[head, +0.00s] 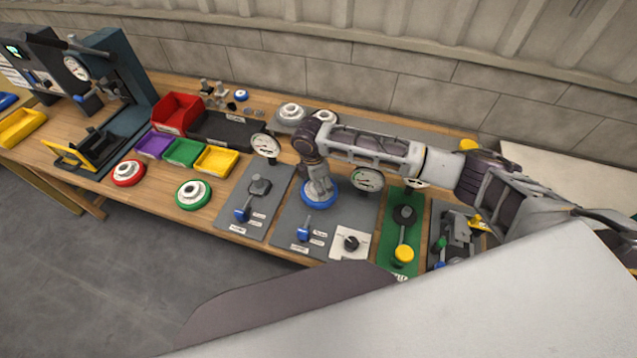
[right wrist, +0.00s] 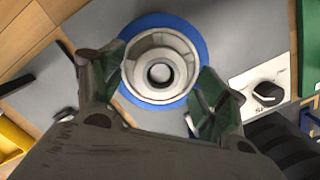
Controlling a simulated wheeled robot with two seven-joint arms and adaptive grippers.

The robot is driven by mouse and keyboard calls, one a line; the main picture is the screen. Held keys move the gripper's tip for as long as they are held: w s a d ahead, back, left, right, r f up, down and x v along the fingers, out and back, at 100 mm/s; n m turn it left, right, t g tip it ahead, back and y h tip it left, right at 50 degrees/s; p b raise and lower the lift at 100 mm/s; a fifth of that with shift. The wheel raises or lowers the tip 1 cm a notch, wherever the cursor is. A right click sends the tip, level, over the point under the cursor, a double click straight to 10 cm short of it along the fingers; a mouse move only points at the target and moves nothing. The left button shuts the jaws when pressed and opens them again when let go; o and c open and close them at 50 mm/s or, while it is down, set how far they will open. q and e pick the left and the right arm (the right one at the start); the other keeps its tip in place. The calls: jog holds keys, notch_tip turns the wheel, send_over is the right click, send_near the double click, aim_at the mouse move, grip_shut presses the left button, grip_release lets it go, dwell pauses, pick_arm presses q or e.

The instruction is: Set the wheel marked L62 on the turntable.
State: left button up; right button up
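A wheel with a blue rim and pale stepped hub (head: 319,203) lies flat at the grey gauge panel; it also shows in the right wrist view (right wrist: 160,70). My right gripper (head: 318,184) is right above it. In the right wrist view, its two fingers (right wrist: 160,88) are spread on either side of the hub; I cannot tell whether they touch it. A red-rimmed wheel (head: 128,172) and a green-rimmed wheel (head: 193,194) lie at the bench's front left. The mark L62 is not readable on any wheel. I cannot identify the turntable for sure; what lies under the blue-rimmed wheel is hidden. My left gripper is out of view.
Purple (head: 153,144), green (head: 182,152) and yellow (head: 216,159) trays and a red bin (head: 176,113) stand left of the panels. Pale round parts (head: 291,111) sit at the back. Dial gauges (head: 368,181) stand close around my right gripper. A green panel (head: 401,242) is to the right.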

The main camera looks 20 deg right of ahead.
dwell(0.4)
notch_tip(320, 180, up, 12)
jog(key=a, duration=0.1)
jog(key=shift+s+a, duration=0.15)
jog(key=shift+a, duration=0.05)
dwell(0.4)
jog(key=shift+s+f, duration=0.1)
jog(key=shift+f, duration=0.05)
dwell(0.5)
